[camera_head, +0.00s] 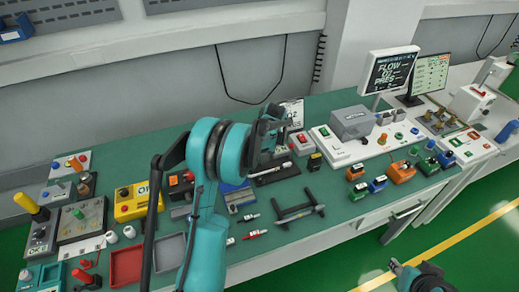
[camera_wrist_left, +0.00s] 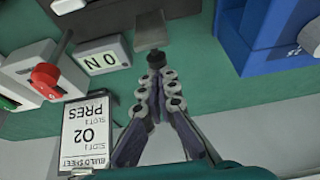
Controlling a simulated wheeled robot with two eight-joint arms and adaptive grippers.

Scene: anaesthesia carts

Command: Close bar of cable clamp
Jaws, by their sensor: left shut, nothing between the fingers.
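A dark base with a grey bar, which looks like the cable clamp (camera_head: 276,173), lies on the green bench just right of my left arm. In the left wrist view a grey bar (camera_wrist_left: 152,31) sticks out from a dark block (camera_wrist_left: 130,10). My left gripper (camera_head: 277,126) is raised above the back of the bench. In the left wrist view its fingertips (camera_wrist_left: 156,60) are together and empty, just short of the bar's end in the picture; contact cannot be judged. My right gripper (camera_head: 395,266) is low at the bottom right, off the bench, and its jaws are unclear.
A build sheet (camera_wrist_left: 86,136), an ON label (camera_wrist_left: 104,60) and a red-knobbed box (camera_wrist_left: 45,75) lie close to the left gripper. A blue bin (camera_wrist_left: 265,40) is on the other side. A black frame (camera_head: 298,211) stands nearer the front edge.

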